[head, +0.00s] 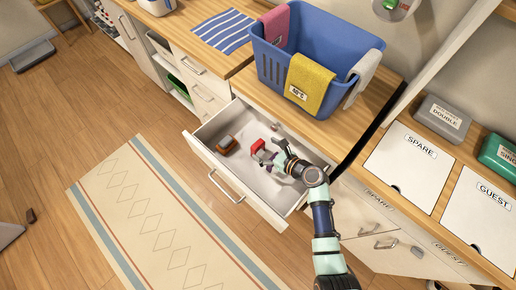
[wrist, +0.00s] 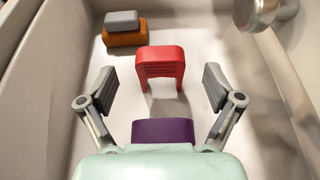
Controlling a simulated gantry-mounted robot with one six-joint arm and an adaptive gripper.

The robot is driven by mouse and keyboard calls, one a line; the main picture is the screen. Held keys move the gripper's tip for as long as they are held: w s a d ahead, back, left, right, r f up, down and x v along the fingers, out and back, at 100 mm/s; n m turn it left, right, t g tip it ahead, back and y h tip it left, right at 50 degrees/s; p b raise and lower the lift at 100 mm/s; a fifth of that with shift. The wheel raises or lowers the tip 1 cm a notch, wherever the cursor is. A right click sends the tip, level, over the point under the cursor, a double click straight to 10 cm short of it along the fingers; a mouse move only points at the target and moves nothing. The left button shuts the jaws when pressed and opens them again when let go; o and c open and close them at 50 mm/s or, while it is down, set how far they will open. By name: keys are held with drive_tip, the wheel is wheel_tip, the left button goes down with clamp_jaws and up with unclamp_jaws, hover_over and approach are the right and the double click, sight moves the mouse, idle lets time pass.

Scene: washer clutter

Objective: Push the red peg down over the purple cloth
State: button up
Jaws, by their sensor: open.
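The red peg (head: 258,146) is in the open drawer, near its middle. My gripper (head: 266,158) is over the drawer, close to the peg. Its two fingers (wrist: 160,88) are spread apart, with nothing between the tips; the peg shows just beyond them. I see no cloth that is clearly purple: a magenta-pink cloth (head: 276,27) hangs over the blue basket's left end.
An orange-brown block with a grey top (wrist: 124,30) lies in the drawer, left of the peg. The drawer walls (wrist: 45,90) enclose the space. A rounded metal thing (wrist: 262,12) shows at upper right. The blue basket (head: 320,40) with yellow and grey cloths stands on the counter above.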

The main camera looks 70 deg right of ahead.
drive_tip(key=shift+x, duration=1.25)
drive_tip(key=c, duration=1)
drive_tip(key=shift+o, duration=0.2)
